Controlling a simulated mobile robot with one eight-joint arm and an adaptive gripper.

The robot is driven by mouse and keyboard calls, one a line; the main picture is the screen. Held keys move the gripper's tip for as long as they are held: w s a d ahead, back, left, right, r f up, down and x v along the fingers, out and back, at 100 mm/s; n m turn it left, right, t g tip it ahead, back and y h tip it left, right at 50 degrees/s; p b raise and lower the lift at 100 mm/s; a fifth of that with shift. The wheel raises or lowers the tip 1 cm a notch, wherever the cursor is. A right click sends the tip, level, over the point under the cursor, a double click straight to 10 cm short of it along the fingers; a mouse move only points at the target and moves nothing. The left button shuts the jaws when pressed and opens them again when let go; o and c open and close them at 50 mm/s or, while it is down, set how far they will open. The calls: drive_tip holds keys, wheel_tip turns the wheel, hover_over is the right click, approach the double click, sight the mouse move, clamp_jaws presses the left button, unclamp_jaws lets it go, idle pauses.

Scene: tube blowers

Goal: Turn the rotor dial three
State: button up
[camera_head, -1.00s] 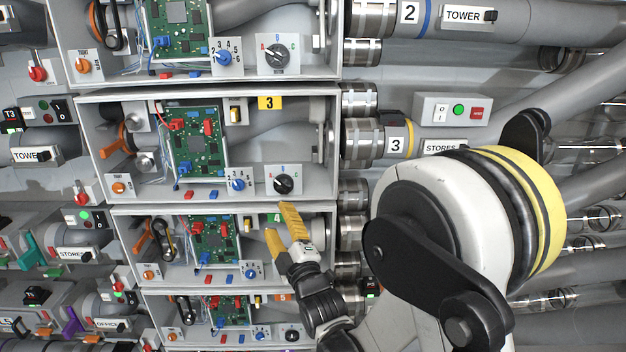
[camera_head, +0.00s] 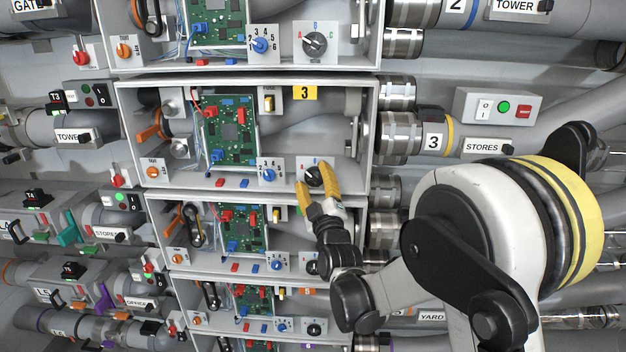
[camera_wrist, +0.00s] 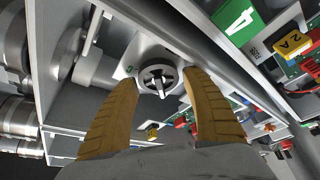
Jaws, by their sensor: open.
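The rotor dial three is a round black knob (camera_head: 313,176) on a white plate, low at the right inside the open box with the yellow 3 tag (camera_head: 305,93). In the wrist view the dial (camera_wrist: 158,80) shows a raised light bar across its face. My gripper (camera_head: 312,175) has yellow fingers, open, one on each side of the dial. In the wrist view the gripper (camera_wrist: 160,78) shows a gap between each finger and the knob. The fingers partly hide the dial and its letters in the head view.
A blue numbered dial (camera_head: 268,175) sits just left of the rotor dial. A green circuit board (camera_head: 230,130) stands further left. The box's front lip (camera_head: 230,193) runs below. Similar boxes lie above and below. A green 4 tag (camera_wrist: 240,20) shows in the wrist view.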

drive_tip(key=shift+w, duration=0.1)
drive_tip(key=c, duration=0.9)
drive_tip(key=shift+o, duration=0.2)
